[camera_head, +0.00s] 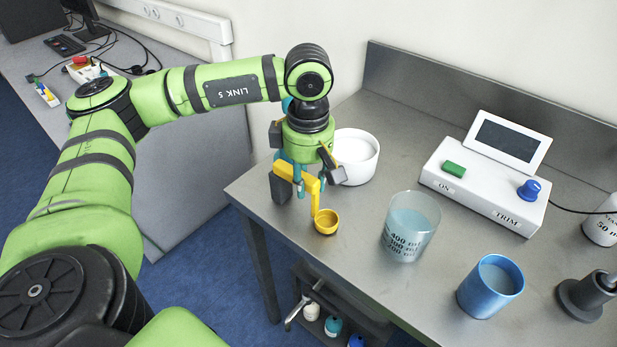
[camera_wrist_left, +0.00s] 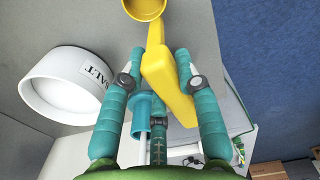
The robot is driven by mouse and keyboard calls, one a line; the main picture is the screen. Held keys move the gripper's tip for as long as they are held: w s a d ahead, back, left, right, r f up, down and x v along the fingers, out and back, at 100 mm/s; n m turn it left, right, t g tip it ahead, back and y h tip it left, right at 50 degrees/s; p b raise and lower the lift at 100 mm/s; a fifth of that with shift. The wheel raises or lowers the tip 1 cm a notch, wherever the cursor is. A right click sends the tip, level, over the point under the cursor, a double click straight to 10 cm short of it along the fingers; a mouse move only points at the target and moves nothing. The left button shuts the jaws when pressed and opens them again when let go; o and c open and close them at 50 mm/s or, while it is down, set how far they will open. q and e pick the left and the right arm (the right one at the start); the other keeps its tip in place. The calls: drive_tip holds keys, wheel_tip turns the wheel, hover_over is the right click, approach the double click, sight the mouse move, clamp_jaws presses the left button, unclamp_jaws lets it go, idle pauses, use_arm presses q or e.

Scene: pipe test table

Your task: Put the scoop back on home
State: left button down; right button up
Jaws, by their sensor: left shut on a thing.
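My left gripper (camera_head: 303,183) is shut on the yellow scoop and points down by the table's left edge. The scoop (camera_head: 326,223) has a small round cup on an angled handle, and the cup shows over the steel tabletop, left of the clear beaker. The cup's height above the table is hard to tell. In the left wrist view, the scoop's thick handle (camera_wrist_left: 168,85) sits between the teal finger pads, with the cup at the top edge. No spot marked as home can be made out. My right gripper is not in view.
A white salt bowl (camera_head: 356,157) stands close behind the gripper. A graduated beaker (camera_head: 410,227), a blue cup (camera_head: 490,287) and a white device with screen (camera_head: 483,190) stand to the right. Bare steel table (camera_head: 390,155) lies between bowl and device.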

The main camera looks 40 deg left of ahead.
use_arm(q)
drive_tip(key=shift+f, duration=0.2)
drive_tip(key=c, duration=0.8)
unclamp_jaws()
drive_tip(key=shift+r, duration=0.1)
wheel_tip(320, 180, up, 12)
drive_tip(key=shift+f, duration=0.1)
